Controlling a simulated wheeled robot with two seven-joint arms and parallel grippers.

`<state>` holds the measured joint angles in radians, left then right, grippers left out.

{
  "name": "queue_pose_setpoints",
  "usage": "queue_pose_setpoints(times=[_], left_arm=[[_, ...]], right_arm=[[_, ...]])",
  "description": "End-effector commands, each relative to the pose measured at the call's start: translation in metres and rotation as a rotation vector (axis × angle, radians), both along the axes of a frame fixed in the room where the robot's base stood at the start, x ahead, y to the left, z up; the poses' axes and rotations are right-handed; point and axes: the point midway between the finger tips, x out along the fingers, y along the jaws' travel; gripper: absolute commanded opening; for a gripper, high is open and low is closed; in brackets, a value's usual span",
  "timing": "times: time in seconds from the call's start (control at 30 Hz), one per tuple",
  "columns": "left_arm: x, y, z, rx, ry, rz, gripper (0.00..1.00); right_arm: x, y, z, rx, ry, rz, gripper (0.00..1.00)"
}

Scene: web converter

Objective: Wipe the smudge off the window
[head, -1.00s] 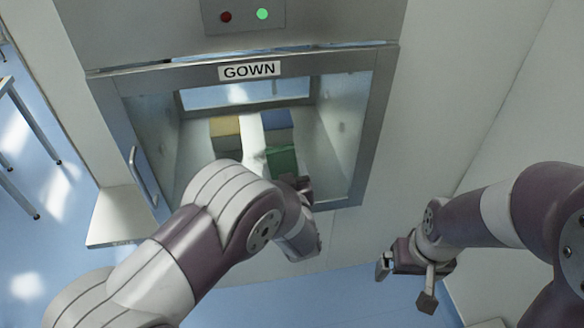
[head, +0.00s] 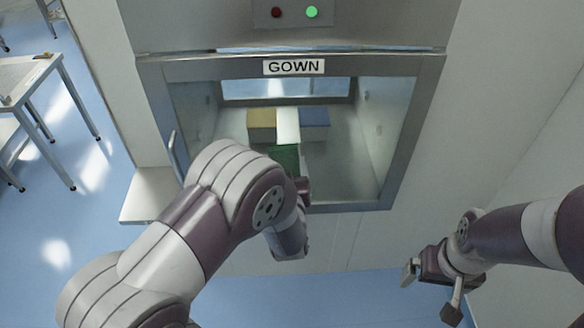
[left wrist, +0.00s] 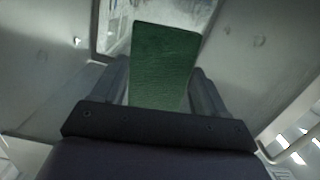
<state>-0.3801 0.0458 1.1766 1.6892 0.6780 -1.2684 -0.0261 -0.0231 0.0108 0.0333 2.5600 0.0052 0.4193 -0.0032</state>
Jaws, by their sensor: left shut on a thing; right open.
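My right gripper (head: 430,291) is open and empty, low at the right, away from the window.
A door handle (head: 177,156) stands out at the hatch's left edge. A shelf (head: 148,196) juts out at lower left. A metal table (head: 35,80) stands far left.

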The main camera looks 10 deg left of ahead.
Motion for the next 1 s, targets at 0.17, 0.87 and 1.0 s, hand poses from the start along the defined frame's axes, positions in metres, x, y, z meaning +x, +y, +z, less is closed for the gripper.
queue_pose_setpoints(times=[0.17,0.87,1.0], left_arm=[[-0.003,-0.002,0.001,0.0,0.001,-0.001,0.4],[-0.058,-0.017,0.0,0.001,0.0,-0.001,0.4],[-0.063,-0.02,0.0,0.0,0.002,-0.003,0.4]], right_arm=[[0.0,0.0,0.001,0.0,0.0,0.0,0.99],[0.0,0.0,0.012,0.0,0.0,0.0,0.99],[0.0,0.0,0.014,0.0,0.0,0.0,0.99]])
